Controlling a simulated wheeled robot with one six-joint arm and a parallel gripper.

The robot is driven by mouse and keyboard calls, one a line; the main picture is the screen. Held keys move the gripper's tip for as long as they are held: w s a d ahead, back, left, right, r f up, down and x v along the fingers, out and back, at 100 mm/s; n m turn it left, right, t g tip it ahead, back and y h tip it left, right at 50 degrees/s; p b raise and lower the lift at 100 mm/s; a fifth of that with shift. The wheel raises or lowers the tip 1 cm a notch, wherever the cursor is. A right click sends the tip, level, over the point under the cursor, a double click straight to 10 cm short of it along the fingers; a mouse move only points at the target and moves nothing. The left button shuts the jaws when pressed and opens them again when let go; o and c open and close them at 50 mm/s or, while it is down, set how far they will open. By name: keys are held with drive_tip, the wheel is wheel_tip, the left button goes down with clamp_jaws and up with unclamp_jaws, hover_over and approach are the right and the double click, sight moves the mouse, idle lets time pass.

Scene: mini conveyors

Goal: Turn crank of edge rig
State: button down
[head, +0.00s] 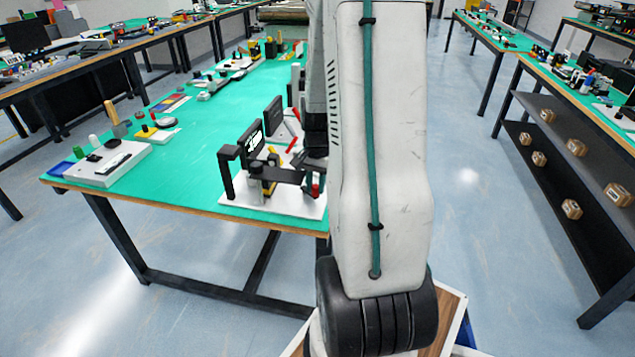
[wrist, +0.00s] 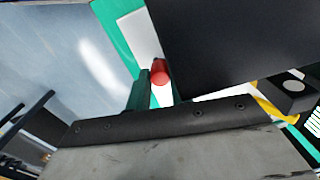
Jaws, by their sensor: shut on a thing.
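The edge rig stands on a white base plate (head: 250,197) at the near edge of the green table. It has dark upright panels and a black bar. A red knob (head: 316,190) shows at its right side, beside my arm. In the wrist view, a red crank handle (wrist: 161,72) sits between the fingers of my gripper (wrist: 158,90), which is shut on it. A large dark panel (wrist: 235,45) fills the upper right there. In the head view my arm hides much of the gripper and the rig's right side.
A white device (head: 108,163) with knobs stands at the table's left corner. Small red levers (head: 292,145) and other rigs stand behind the edge rig. The green table top (head: 195,165) is clear left of it. A shelf with wooden blocks (head: 571,209) stands at right.

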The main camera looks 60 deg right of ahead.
sight(314, 188)
drive_tip(key=shift+a+m, duration=0.3)
drive_tip(key=shift+m, duration=0.4)
drive_tip(key=shift+w, duration=0.1)
drive_tip(key=c, duration=1.3)
unclamp_jaws()
drive_tip(key=shift+o, duration=0.2)
drive_tip(key=shift+r, duration=0.15)
drive_tip(key=r, duration=0.7)
drive_tip(key=shift+s+r, duration=0.2)
drive_tip(key=shift+r, duration=0.1)
